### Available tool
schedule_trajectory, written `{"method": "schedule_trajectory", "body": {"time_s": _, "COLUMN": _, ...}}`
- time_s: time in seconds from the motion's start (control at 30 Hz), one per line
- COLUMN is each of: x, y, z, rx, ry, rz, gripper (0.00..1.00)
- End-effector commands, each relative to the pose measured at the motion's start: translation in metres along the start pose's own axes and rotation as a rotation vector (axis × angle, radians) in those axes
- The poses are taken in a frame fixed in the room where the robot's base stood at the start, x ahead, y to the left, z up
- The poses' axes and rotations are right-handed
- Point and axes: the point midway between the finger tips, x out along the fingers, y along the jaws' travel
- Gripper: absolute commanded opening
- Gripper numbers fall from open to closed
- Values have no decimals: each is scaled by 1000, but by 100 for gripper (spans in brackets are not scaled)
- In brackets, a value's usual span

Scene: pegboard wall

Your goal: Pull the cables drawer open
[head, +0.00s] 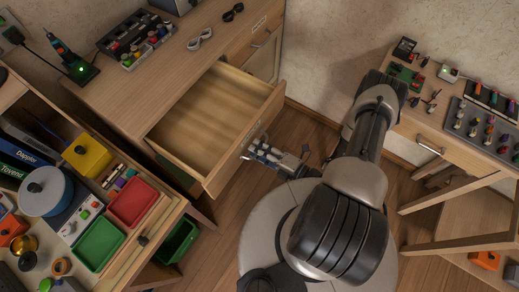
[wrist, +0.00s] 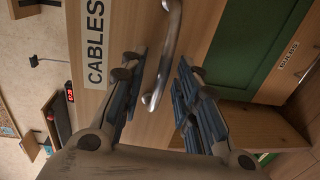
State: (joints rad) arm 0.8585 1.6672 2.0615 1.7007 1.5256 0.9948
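The cables drawer (head: 212,112) is pulled well out from the wooden cabinet in the head view, and its inside looks empty. Its front panel fills much of the wrist view, with a white label (wrist: 95,45) reading CABLES. The metal bar handle (wrist: 164,58) lies between the two fingers of my gripper (wrist: 161,66). The fingers are apart, with visible gaps to the handle on both sides. In the head view my gripper (head: 264,153) is at the drawer front and partly covers the handle.
A closed drawer (head: 262,38) is beside it in the cabinet. A shelf with red (head: 133,203) and green (head: 98,244) trays stands at left, close to the open drawer. A side table (head: 440,138) stands at right. Wooden floor is clear below the drawer's right side.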

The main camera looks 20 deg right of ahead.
Motion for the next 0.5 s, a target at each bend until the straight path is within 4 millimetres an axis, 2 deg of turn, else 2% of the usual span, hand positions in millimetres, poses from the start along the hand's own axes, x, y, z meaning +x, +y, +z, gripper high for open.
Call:
{"method": "schedule_trajectory", "body": {"time_s": 0.27, "x": -6, "y": 0, "z": 1, "rx": 1, "ry": -4, "rz": -1, "gripper": 29}}
{"method": "schedule_trajectory", "body": {"time_s": 0.5, "x": -39, "y": 0, "z": 3, "rx": 1, "ry": -9, "rz": 0, "gripper": 29}}
